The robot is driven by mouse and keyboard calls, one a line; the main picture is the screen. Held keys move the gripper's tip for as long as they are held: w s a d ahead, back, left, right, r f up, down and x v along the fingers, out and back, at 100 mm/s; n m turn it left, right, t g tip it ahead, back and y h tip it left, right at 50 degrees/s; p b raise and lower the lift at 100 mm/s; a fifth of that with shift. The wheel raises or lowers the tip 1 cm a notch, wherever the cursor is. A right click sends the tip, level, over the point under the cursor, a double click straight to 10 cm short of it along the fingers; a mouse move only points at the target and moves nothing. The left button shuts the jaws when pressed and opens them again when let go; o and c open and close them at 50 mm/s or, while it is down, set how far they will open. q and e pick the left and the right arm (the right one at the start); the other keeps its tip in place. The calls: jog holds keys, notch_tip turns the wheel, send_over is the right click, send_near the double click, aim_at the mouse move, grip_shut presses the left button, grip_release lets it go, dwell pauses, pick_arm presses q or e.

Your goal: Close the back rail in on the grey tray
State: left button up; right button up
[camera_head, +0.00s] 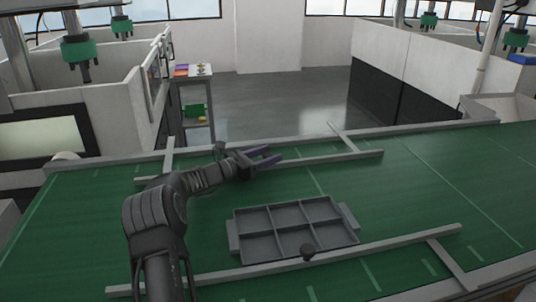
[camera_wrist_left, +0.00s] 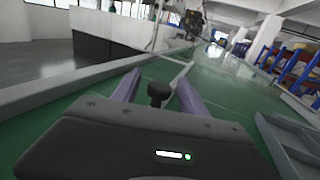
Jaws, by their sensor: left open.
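The grey tray (camera_head: 297,229), with several compartments, lies on the green surface in the head view. Its edge also shows at the lower right of the left wrist view (camera_wrist_left: 290,140). The back rail (camera_head: 340,156) is a long grey bar behind the tray, with a wide green gap between them. My left gripper (camera_head: 268,157) is at the middle of the back rail, its purple fingers apart. In the left wrist view a dark round knob (camera_wrist_left: 158,92) stands between the open fingers. Whether they touch it cannot be told. My right gripper is not in view.
Grey crossbars join the rails to the edges of the green surface (camera_head: 440,180). The green strip between back rail and tray is clear.

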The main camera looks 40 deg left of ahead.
pick_arm(q)
jog(key=shift+c, duration=0.4)
grip_shut()
dwell(1.0)
